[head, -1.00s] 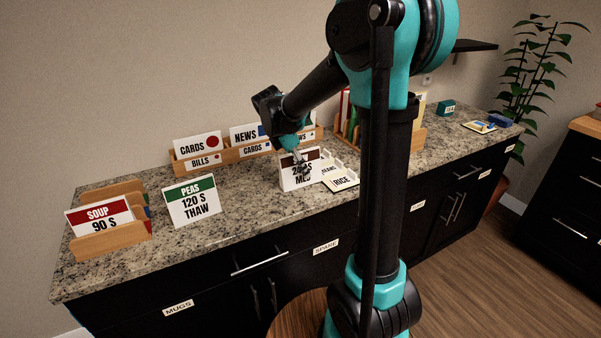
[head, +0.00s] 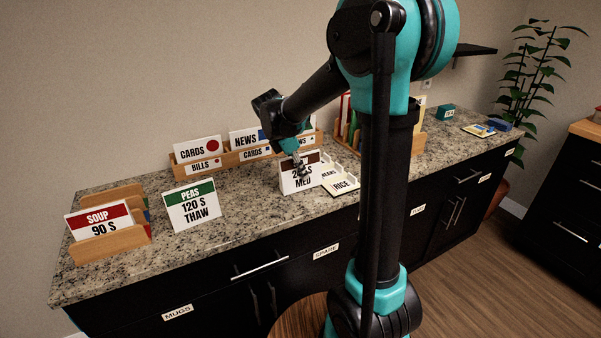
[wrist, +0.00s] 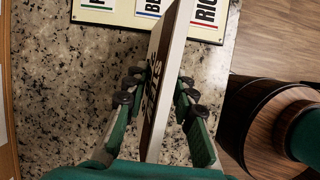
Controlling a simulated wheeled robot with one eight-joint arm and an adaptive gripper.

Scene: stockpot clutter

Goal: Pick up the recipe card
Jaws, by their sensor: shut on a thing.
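A white card with a brown top band (head: 290,185) stands upright near the middle of the counter; its lettering is partly covered, with "MED" readable. My gripper (head: 300,164) comes down on it from above. In the wrist view, the fingers (wrist: 157,86) are shut on the card (wrist: 163,75) from both sides, and the card shows nearly edge-on. I cannot tell whether its lower edge touches the counter. Two other large cards are in the head view: a green-banded PEAS card (head: 192,206) standing on the counter, and a red-banded SOUP card (head: 99,220) in a wooden holder.
A board with small labels, including RICE (head: 343,185), lies just right of the held card. A wooden sorter (head: 187,178) with CARDS and NEWS cards stands behind. My arm hides part of the counter (head: 240,215). Bare counter lies between the PEAS card and the held card.

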